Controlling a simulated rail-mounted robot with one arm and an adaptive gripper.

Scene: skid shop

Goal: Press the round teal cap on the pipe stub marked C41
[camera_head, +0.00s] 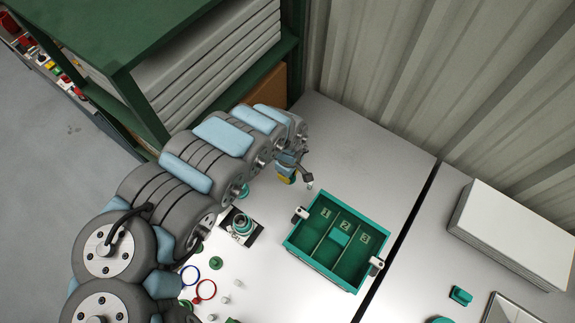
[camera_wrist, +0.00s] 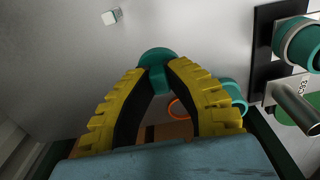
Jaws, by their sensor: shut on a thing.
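My gripper (camera_head: 297,176) hangs at the end of my arm above the white bench, left of the green tray. In the wrist view, its yellow fingers (camera_wrist: 160,72) are closed on a round teal cap (camera_wrist: 157,56), which sits between the fingertips. A teal pipe fitting on a black plate (camera_head: 240,225) stands below my arm, and a similar fitting (camera_wrist: 302,42) is at the right edge of the wrist view. I cannot read a C41 mark on any stub.
The green tray (camera_head: 292,243) has numbered compartments, with a teal block inside and clamps at its edges. Red and blue rings (camera_head: 205,290) and small white pieces lie at lower left. A white stack (camera_head: 515,235) is at right; a green shelf (camera_head: 150,110) stands behind my arm.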

